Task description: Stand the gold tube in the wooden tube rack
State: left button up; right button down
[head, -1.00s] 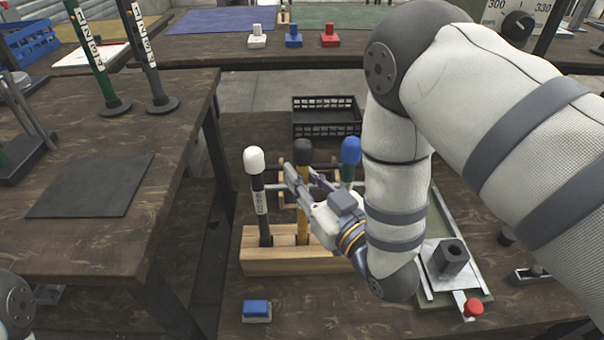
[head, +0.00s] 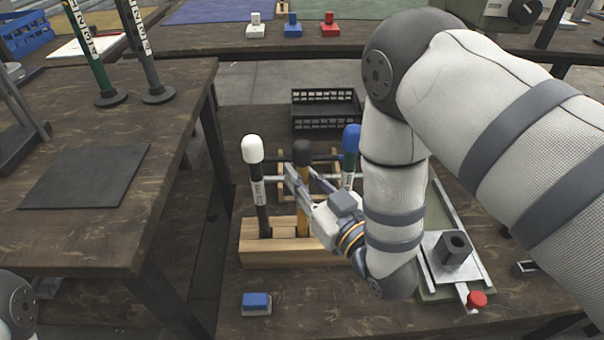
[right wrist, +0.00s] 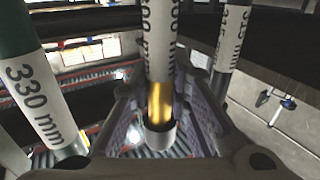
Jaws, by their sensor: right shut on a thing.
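The gold tube (head: 303,222) with a dark cap stands nearly upright in the middle of the wooden tube rack (head: 290,257), between a black tube with a white cap (head: 253,150) and a green tube with a blue cap (head: 351,138). Its lower end reaches into the rack; its bottom is hidden. My right gripper (head: 303,182) is shut on the gold tube below the cap. In the right wrist view the gold tube (right wrist: 160,98) lies between the two fingers. My arm hides part of the rack's right end. My left gripper is out of view.
A black crate (head: 325,110) stands behind the rack. A blue block (head: 256,303) lies in front of it. A metal fixture with a dark hex block (head: 453,248) and red knob (head: 477,299) is at the right. A higher table with a dark mat (head: 85,175) is at the left.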

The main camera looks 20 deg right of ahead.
jog(key=c, duration=1.4)
grip_release()
jog(key=shift+c, duration=0.2)
jog(key=shift+f, duration=0.1)
jog(key=v, duration=0.4)
jog(key=shift+f, duration=0.3)
jog(key=shift+s+d+r, duration=0.25)
jog(key=shift+s, duration=0.2)
jog(key=v, duration=0.2)
jog(key=shift+s+a, duration=0.1)
jog(key=shift+s, duration=0.2)
